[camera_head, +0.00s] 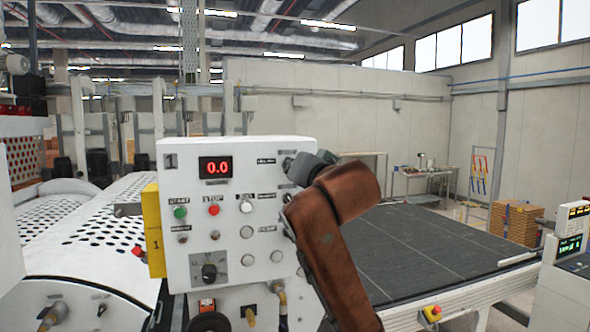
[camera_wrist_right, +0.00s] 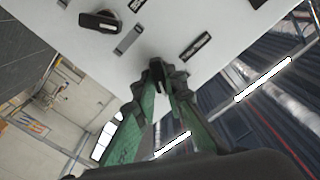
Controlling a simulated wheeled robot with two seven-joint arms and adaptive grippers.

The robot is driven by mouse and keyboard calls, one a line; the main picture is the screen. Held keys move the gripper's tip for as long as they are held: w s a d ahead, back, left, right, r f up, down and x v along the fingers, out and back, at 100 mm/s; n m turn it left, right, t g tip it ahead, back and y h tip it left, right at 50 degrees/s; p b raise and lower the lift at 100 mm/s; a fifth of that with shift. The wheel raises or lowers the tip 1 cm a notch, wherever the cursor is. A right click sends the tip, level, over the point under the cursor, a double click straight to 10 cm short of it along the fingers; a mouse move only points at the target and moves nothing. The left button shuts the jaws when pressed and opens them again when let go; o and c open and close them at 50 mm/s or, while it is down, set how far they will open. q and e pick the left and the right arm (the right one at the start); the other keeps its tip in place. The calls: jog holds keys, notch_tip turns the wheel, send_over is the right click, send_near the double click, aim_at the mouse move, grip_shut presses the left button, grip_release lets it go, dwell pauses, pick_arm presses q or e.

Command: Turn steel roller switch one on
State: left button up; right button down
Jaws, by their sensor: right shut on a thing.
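The white control panel (camera_head: 240,225), marked 1, faces me with a red display (camera_head: 216,167) reading 0.0. My right gripper (camera_head: 291,165) is at the panel's upper right corner, and its arm covers part of the right edge. In the right wrist view its green and dark fingers (camera_wrist_right: 158,72) are closed together at the panel face on a small dark switch, mostly hidden between the fingertips. I cannot tell the switch's position, nor read its label. Another black rotary switch (camera_wrist_right: 100,22) shows nearby in that view. My left gripper is not in view.
The panel has a green button (camera_head: 180,212), a red button (camera_head: 214,210), several white buttons and a black knob (camera_head: 209,271). A yellow plate (camera_head: 154,230) is at its left edge. A dark conveyor bed (camera_head: 430,245) lies behind my arm. A perforated white cover (camera_head: 75,225) is left.

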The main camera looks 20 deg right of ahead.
dwell(0.4)
jog(key=c, duration=2)
grip_release()
jog(key=shift+s, duration=0.1)
jog(key=s, duration=1.1)
jog(key=shift+s+d, duration=0.2)
jog(key=shift+s, duration=0.2)
